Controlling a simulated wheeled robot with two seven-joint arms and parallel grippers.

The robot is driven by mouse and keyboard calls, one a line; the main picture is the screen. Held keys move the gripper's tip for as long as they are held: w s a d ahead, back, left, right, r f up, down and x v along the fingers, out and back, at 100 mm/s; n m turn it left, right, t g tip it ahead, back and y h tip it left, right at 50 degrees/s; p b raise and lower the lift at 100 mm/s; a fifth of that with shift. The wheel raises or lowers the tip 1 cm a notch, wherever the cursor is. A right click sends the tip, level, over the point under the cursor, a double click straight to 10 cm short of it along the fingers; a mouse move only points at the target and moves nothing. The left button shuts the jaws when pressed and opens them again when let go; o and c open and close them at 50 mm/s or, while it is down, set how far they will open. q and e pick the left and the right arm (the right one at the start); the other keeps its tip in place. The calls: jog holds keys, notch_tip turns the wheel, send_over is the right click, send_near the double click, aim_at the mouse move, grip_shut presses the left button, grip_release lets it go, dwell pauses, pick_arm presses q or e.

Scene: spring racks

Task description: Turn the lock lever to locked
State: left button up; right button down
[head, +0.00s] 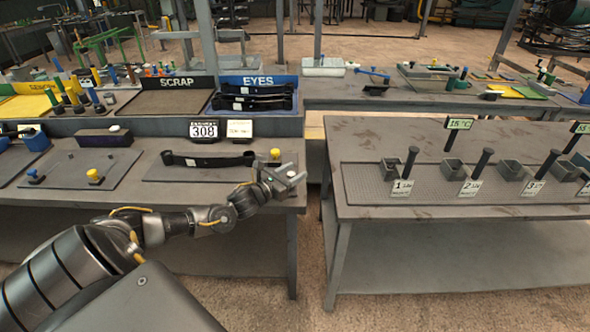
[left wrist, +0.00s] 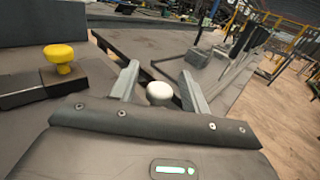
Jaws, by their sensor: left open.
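My left gripper (head: 286,179) is open above the right front edge of the left bench. In the left wrist view its two fingers (left wrist: 158,66) stand apart, with a round white knob (left wrist: 159,93) showing between them. I cannot tell whether the fingers touch the knob. The knob may belong to the lock lever; its arm is hidden, so I cannot tell its setting. A yellow knob (head: 275,153) stands on a dark block beside the gripper, and it also shows in the left wrist view (left wrist: 60,56). My right gripper is out of view.
SCRAP (head: 165,101) and EYES (head: 257,108) trays stand behind. A gap separates this bench from the right bench (head: 375,142), which carries upright dark handles and small boxes.

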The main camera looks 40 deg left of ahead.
pick_arm(q)
jog(key=shift+w+d, duration=0.1)
jog(key=shift+w, duration=0.5)
grip_shut()
